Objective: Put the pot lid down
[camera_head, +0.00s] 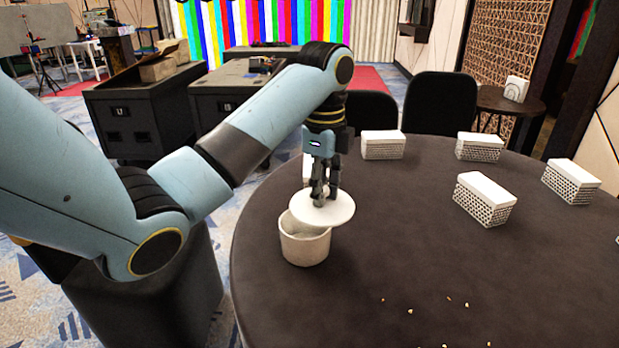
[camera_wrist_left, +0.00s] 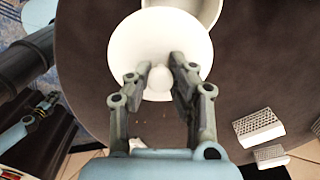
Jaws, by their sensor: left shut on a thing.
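The white round pot lid (camera_head: 323,212) hangs from my left gripper (camera_head: 325,190), whose fingers are closed around its knob. The pot (camera_head: 304,245) is a white, open round vessel on the dark table. The lid is partly over the pot's rim, shifted to the back right, so part of the opening shows. I cannot tell whether lid and rim touch. In the left wrist view the lid (camera_wrist_left: 150,40) lies under the fingers (camera_wrist_left: 160,78), and part of the pot (camera_wrist_left: 205,10) shows beyond it. My right gripper is not in view.
Several white boxes with patterned sides, such as one nearby (camera_head: 484,201), stand on the round table (camera_head: 390,240). Another white thing is partly hidden behind my gripper. Small crumbs (camera_head: 449,299) lie near the front. The table right of the pot is clear. Black chairs (camera_head: 440,103) stand behind.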

